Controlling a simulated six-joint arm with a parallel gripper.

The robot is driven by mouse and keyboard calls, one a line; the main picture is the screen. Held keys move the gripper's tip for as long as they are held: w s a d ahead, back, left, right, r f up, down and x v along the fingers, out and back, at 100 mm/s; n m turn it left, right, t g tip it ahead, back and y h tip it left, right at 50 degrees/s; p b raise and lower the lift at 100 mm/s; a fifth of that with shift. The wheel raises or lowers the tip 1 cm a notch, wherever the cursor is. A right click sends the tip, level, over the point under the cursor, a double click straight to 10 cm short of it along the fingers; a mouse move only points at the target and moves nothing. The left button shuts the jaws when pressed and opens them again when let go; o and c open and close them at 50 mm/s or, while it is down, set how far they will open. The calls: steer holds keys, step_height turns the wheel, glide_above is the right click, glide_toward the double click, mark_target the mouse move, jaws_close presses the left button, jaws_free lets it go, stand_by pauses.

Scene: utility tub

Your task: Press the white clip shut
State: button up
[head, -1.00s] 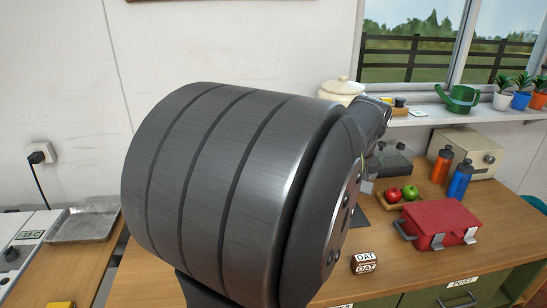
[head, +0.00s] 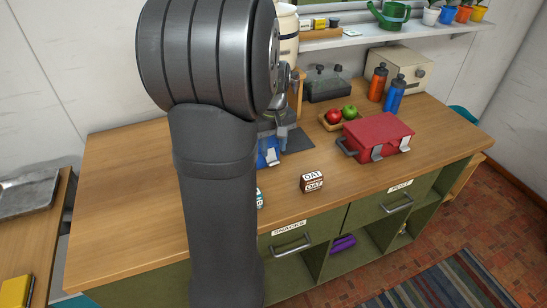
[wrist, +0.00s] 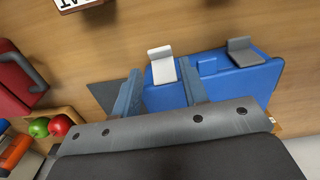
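The blue tub (wrist: 225,85) lies below my gripper in the wrist view. In the head view a part of the blue tub (head: 262,158) shows beside my arm, which hides most of it. The white clip (wrist: 162,66) is on the tub's edge, its flap sticking outward from the tub. A grey clip (wrist: 243,52) sits farther right on the same edge, also sticking out. My gripper (wrist: 160,88) is open, with one finger on each side of the white clip in the picture. I cannot tell whether it touches the tub.
A red box (head: 378,136) with metal clips stands right on the counter (head: 130,180). An oat box (head: 315,182) sits near the front edge. A fruit tray (head: 327,124), an orange bottle (head: 377,82) and a blue bottle (head: 395,95) stand behind. The counter's left is clear.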

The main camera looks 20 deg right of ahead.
mark_target(272, 161)
step_height(272, 161, down, 5)
steer(key=shift+r, duration=0.1)
stand_by(0.3)
steer(key=c, duration=0.7)
steer(key=t, duration=0.1)
steer(key=f+t, duration=0.1)
steer(key=t, duration=0.1)
steer(key=shift+w+f+t, duration=0.1)
steer(key=shift+w+t, duration=0.15)
steer(key=shift+t, duration=0.55)
